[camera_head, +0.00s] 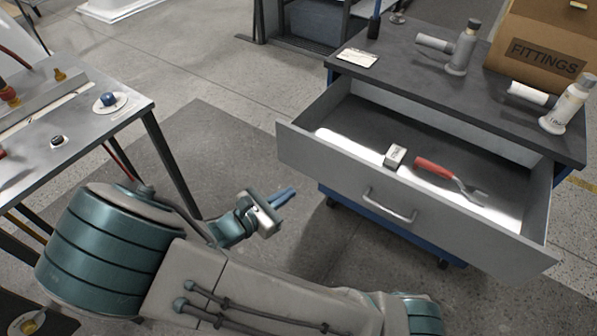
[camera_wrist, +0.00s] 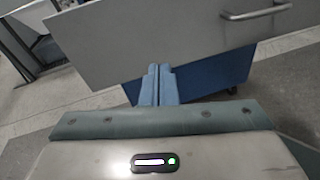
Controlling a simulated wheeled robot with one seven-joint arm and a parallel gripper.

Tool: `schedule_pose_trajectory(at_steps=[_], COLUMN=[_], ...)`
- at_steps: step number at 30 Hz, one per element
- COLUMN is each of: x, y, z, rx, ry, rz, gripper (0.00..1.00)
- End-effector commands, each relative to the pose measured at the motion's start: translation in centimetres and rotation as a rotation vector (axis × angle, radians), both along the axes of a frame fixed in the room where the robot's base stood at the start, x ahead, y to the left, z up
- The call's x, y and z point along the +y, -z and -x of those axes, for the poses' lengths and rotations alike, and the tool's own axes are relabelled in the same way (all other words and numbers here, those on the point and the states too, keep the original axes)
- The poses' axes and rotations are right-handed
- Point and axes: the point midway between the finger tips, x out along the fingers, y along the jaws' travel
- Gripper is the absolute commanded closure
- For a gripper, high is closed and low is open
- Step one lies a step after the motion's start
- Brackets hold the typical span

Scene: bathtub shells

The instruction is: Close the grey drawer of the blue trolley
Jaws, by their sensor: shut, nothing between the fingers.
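The blue trolley (camera_head: 345,204) stands at the right with a dark top. Its grey drawer (camera_head: 330,158) is pulled well out and has a bar handle (camera_head: 390,206) on its front. In the drawer lie a small pale box (camera_head: 395,156) and a red-handled tool (camera_head: 450,179). My gripper (camera_head: 284,196) is shut and empty, left of the handle and near the drawer's left front corner. In the wrist view its fingers (camera_wrist: 157,72) point at the lower part of the drawer front (camera_wrist: 120,40), with the handle (camera_wrist: 255,12) up and right. I cannot tell whether they touch it.
The trolley top (camera_head: 415,60) carries spray bottles (camera_head: 464,50) and a cardboard box (camera_head: 545,50) marked FITTINGS. A metal workbench (camera_head: 75,130) with small parts stands at the left. Grey floor (camera_head: 215,135) lies open between workbench and trolley.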

Motion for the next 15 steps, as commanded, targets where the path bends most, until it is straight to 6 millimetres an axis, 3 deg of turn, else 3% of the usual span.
schedule_pose_trajectory(at_steps=[3, 7, 11, 15], x=[2.6, 4.2, 4.3, 3.0], y=[1.5, 1.8, 1.9, 1.9], z=[0.0, 0.0, -0.4, -2.0], rx=[-0.024, -0.042, -0.047, -0.045], ry=[-0.127, -0.2, -0.219, -0.216], rz=[0.11, 0.17, 0.189, 0.191], gripper=[1.0, 1.0, 1.0, 1.0])
